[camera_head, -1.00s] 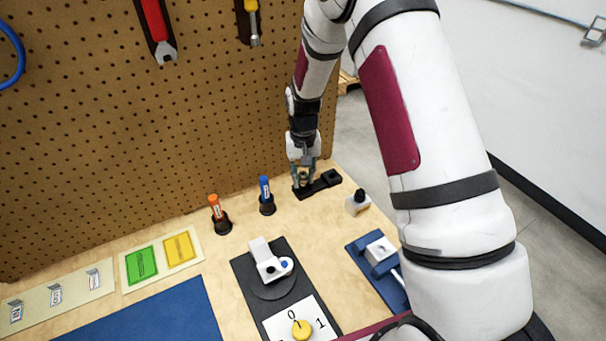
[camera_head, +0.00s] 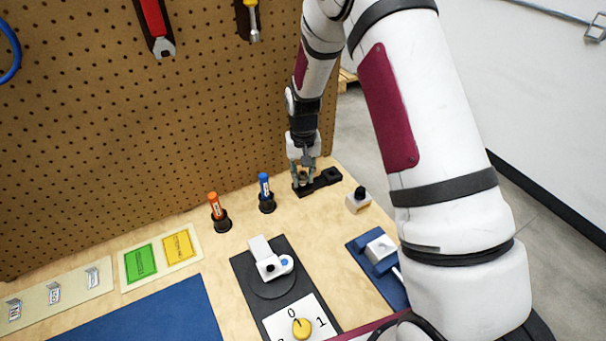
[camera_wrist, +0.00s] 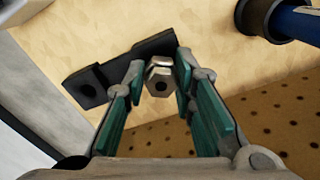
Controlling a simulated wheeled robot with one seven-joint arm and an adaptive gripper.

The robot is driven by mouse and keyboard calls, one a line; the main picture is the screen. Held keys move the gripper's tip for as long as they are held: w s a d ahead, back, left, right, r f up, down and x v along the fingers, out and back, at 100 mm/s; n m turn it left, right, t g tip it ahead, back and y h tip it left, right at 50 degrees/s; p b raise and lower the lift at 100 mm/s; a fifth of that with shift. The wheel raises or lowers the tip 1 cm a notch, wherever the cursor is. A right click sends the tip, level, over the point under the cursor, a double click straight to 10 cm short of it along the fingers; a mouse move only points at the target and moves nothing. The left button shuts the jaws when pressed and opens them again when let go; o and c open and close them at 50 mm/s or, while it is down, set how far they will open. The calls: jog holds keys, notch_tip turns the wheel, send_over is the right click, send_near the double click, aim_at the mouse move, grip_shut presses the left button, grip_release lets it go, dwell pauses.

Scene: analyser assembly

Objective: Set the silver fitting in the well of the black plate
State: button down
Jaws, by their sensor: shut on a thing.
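The fitting sits between the green-padded fingertips. The black plate (camera_wrist: 120,69) lies behind and below it, with a round dark opening near its left end in the wrist view. The fitting appears over the plate's other end; I cannot tell whether it touches the plate. In the head view my gripper (camera_head: 303,180) is at the left end of the black plate (camera_head: 322,184), and the fingers mostly hide the fitting.
A blue-topped tube in a black holder (camera_head: 266,202) stands left of the plate, with an orange one (camera_head: 218,214) further left. A small white block with a black knob (camera_head: 358,202) stands to the right. The pegboard (camera_head: 180,120) rises close behind.

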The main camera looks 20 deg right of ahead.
jog(key=shift+s+f+b, duration=0.1)
jog(key=shift+f+b, duration=0.45)
jog(key=shift+f, duration=0.45)
dwell(1.8)
jog(key=c, duration=1.2)
grip_release()
jog(key=shift+f, duration=0.1)
jog(key=shift+c, duration=0.2)
jog(key=o, duration=0.7)
jog(key=shift+c, duration=0.2)
jog(key=shift+r, duration=0.25)
jog(key=shift+r+p, duration=1.3)
jog(key=shift+r, duration=2.2)
